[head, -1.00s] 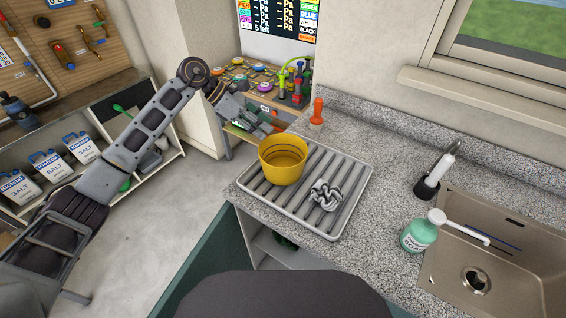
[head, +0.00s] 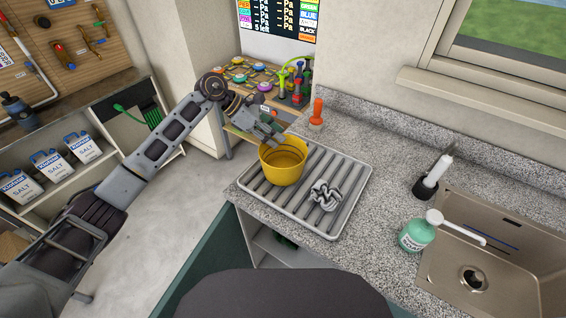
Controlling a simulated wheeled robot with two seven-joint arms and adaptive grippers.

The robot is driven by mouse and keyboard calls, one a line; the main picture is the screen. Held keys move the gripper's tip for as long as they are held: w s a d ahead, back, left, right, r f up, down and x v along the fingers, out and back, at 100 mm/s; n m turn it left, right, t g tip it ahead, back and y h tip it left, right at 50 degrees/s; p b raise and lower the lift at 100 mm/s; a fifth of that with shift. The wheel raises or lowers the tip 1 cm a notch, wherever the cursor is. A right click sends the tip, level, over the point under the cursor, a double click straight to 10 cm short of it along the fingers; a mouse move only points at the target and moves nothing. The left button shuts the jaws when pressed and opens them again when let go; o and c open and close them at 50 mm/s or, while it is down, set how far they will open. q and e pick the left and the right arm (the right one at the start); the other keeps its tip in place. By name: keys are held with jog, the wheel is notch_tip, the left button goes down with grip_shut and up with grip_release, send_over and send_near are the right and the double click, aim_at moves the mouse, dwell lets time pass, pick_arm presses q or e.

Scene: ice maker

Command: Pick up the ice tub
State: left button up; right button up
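The ice tub looks to be the yellow round tub (head: 283,168), standing upright on a grey ribbed drying tray (head: 262,200) on the counter. My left gripper (head: 276,140) is at the tub's back left rim, with its fingers pointing down toward the rim. The fingers look spread apart, but they are small, and I cannot tell whether they touch the tub. My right gripper is not in view.
A crumpled grey cloth (head: 326,195) lies on the tray right of the tub. A green soap bottle (head: 417,233) stands by the sink (head: 480,265) at right. Bare counter lies between the tray and sink.

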pick_arm(q)
jog(key=shift+x, duration=0.9)
jog(key=shift+d+f, duration=0.15)
jog(key=shift+d, duration=0.05)
jog(key=c, duration=0.7)
grip_shut()
notch_tip(320, 180, up, 8)
jog(key=shift+r+b, duration=0.15)
jog(key=shift+b, duration=0.3)
jog(key=shift+r, duration=0.8)
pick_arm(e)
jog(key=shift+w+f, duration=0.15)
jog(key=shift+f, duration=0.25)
